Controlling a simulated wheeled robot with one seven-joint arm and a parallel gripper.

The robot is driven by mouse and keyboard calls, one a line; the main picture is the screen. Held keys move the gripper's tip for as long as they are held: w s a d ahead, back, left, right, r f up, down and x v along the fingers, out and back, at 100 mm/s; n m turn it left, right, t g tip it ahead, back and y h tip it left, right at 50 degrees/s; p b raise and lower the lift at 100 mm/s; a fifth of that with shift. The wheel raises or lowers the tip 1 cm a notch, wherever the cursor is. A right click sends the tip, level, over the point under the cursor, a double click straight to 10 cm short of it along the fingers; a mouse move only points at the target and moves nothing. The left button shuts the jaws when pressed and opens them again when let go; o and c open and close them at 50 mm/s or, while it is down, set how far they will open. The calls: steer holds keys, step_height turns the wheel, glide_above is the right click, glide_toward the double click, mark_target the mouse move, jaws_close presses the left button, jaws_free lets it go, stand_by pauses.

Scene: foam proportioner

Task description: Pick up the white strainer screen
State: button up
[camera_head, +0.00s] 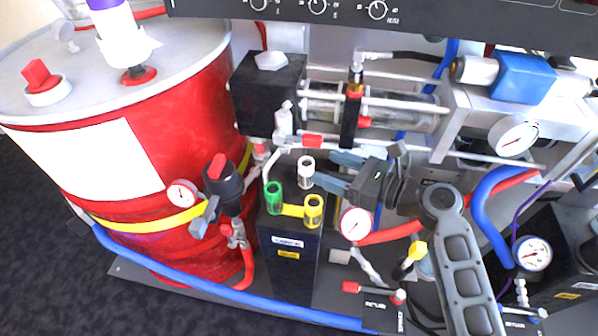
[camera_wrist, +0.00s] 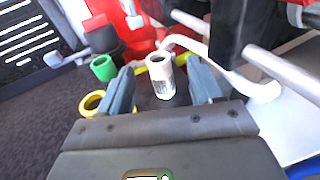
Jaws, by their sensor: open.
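The white strainer screen (camera_head: 305,170) is a small upright hollow cylinder at the back of the top of a black stand (camera_head: 291,265). My gripper (camera_head: 322,171) reaches in from the right with its blue-grey fingers pointing at the white screen. In the wrist view, the white screen (camera_wrist: 161,80) shows between the two open fingers (camera_wrist: 162,90), with some space on either side.
A green strainer (camera_head: 274,197) and a yellow strainer (camera_head: 313,210) stand close by on the same stand. A red drum (camera_head: 190,95) is at the left. A pump with metal rods (camera_head: 400,105) lies behind, and a pressure gauge (camera_head: 355,224) is at the right.

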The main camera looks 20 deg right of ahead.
mark_target(309, 164)
steer(key=x, duration=0.6)
steer(key=shift+w+a+f, duration=0.15)
steer(key=shift+a+f, duration=0.1)
steer(key=shift+f, duration=0.1)
steer(key=shift+c, duration=0.3)
steer(key=c, duration=1)
steer(key=shift+r, duration=0.15)
steer(key=shift+r, duration=0.6)
steer(key=f+v, duration=0.1)
steer(key=v, duration=1.1)
steer(key=f+v, duration=0.1)
steer(key=v, duration=0.5)
steer(key=shift+s+f, duration=0.25)
steer(key=shift+f, duration=0.1)
